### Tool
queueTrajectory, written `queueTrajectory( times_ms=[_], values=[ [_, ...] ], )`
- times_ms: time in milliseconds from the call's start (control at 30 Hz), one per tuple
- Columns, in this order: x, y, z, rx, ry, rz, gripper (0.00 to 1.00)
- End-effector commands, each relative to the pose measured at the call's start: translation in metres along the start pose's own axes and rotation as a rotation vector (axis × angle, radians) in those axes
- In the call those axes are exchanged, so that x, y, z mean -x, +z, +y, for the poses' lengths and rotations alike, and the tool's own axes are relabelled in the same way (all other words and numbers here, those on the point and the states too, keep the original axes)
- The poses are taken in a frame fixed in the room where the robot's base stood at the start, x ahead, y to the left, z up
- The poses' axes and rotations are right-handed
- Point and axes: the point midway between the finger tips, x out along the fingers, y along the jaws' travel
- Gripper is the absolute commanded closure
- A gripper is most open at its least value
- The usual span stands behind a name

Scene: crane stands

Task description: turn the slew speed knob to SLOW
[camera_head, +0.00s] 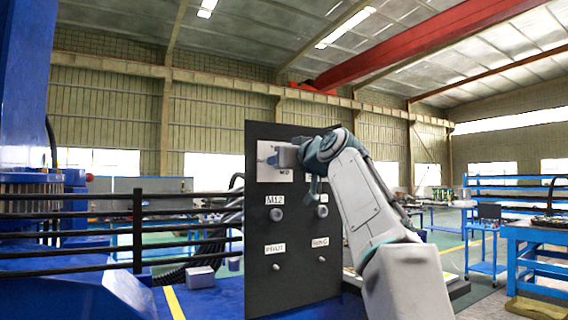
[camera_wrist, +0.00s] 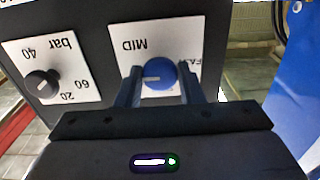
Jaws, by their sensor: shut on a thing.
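The blue knob (camera_wrist: 159,76) sits on a white plate (camera_wrist: 172,28) on the dark panel (camera_head: 262,240). In the wrist view the lettering is upside down: MID is above the knob and a partly covered word beginning FAS is at right. The knob's white line points left in that view. I see no SLOW word; my left finger covers part of the plate. My gripper (camera_wrist: 160,70) is shut on the knob, one finger on each side. In the head view my gripper (camera_head: 287,157) is at the panel's top left and hides the knob.
A black knob (camera_wrist: 42,84) on a bar scale plate is beside it in the wrist view. Black rails (camera_head: 137,230) stand left; a blue workbench (camera_head: 530,240) stands right.

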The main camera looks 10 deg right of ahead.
Motion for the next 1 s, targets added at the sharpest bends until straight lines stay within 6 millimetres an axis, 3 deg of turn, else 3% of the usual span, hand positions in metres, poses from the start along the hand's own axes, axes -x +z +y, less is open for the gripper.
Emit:
queueTrajectory(
  times_ms=[500,533,600,1000],
  values=[
    [-0.0007,0.0019,0.0003,0.019,-0.001,-0.004,0.88],
    [-0.0008,0.0019,0.0003,0.019,-0.001,-0.004,0.6],
    [-0.0007,0.0017,0.0003,0.019,0.0,-0.004,0.44],
    [0.0089,0.0013,0.0008,0.02,0.002,0.001,0.44]
  ],
)
